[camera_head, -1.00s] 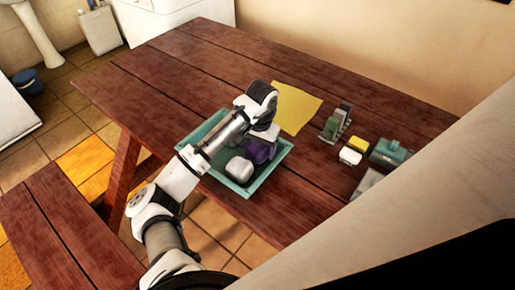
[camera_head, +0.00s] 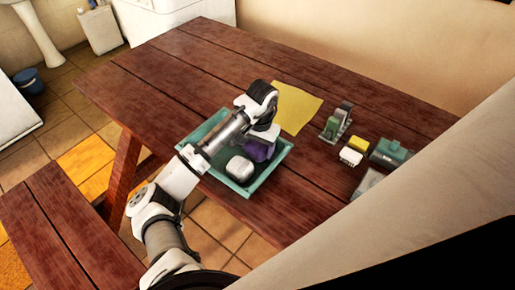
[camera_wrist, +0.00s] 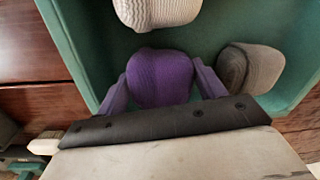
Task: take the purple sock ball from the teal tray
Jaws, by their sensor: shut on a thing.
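The purple sock ball (camera_head: 257,151) is in the teal tray (camera_head: 278,163) on the wooden table. In the wrist view the purple sock ball (camera_wrist: 160,78) sits between the two fingers of my gripper (camera_wrist: 160,84), which is shut on it. In the head view my gripper (camera_head: 262,140) is over the tray and its fingertips are largely hidden. I cannot tell whether the ball touches the tray floor. A white sock ball (camera_head: 240,168) lies next to it in the tray, and a grey sock ball (camera_wrist: 250,68) shows on the other side in the wrist view.
A yellow cloth (camera_head: 297,107) lies behind the tray. To the right are a green and grey object (camera_head: 335,122), a white brush-like block (camera_head: 350,156), a yellow block (camera_head: 358,145) and a teal box (camera_head: 390,152). The table's left half is clear.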

